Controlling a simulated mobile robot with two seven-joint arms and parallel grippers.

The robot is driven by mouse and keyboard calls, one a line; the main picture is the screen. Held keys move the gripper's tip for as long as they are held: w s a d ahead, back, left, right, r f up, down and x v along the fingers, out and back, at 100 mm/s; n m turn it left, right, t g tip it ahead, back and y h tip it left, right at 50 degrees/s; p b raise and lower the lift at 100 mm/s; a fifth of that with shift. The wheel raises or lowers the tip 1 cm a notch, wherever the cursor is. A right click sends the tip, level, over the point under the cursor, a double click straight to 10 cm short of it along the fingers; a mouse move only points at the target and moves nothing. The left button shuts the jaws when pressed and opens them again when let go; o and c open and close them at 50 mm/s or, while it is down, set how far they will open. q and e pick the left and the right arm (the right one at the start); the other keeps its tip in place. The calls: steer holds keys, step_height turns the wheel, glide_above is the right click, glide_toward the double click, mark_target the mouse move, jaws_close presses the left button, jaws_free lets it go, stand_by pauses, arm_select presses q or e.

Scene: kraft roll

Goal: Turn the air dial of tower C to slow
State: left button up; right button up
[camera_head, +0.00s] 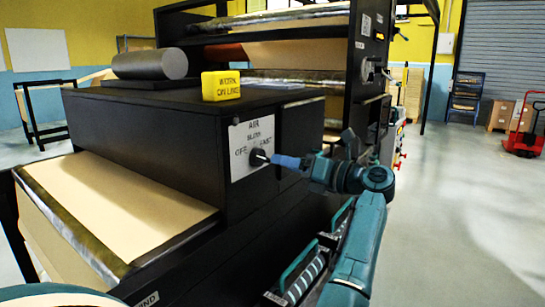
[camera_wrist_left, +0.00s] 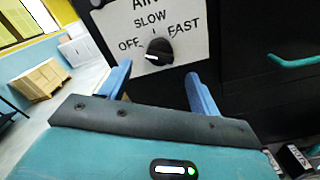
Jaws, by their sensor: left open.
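The air dial (camera_wrist_left: 159,51) is a round black knob on a white plate (camera_wrist_left: 180,20). The plate reads AIR, with OFF at the left, SLOW at the top and FAST at the right. The knob's white mark points to the lower left, on the OFF side. In the head view the dial (camera_head: 258,155) sits on the dark cabinet's face. My left gripper (camera_head: 284,161) is right in front of it. In the wrist view my left gripper (camera_wrist_left: 158,72) is open, its blue fingers either side of the dial and apart from it. My right gripper is not in view.
A yellow block (camera_head: 221,86) and a grey roll (camera_head: 150,64) lie on the cabinet top (camera_head: 120,97). A brown paper sheet (camera_head: 120,205) runs over a metal roller at the lower left. A dark rack rises behind. Open floor (camera_head: 455,220) lies at the right.

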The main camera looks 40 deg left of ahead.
mark_target(267, 159)
arm_select(q)
steer(key=a, duration=0.5)
steer(key=shift+s+p, duration=0.3)
steer(key=shift+p, duration=0.1)
steer(key=c, duration=1)
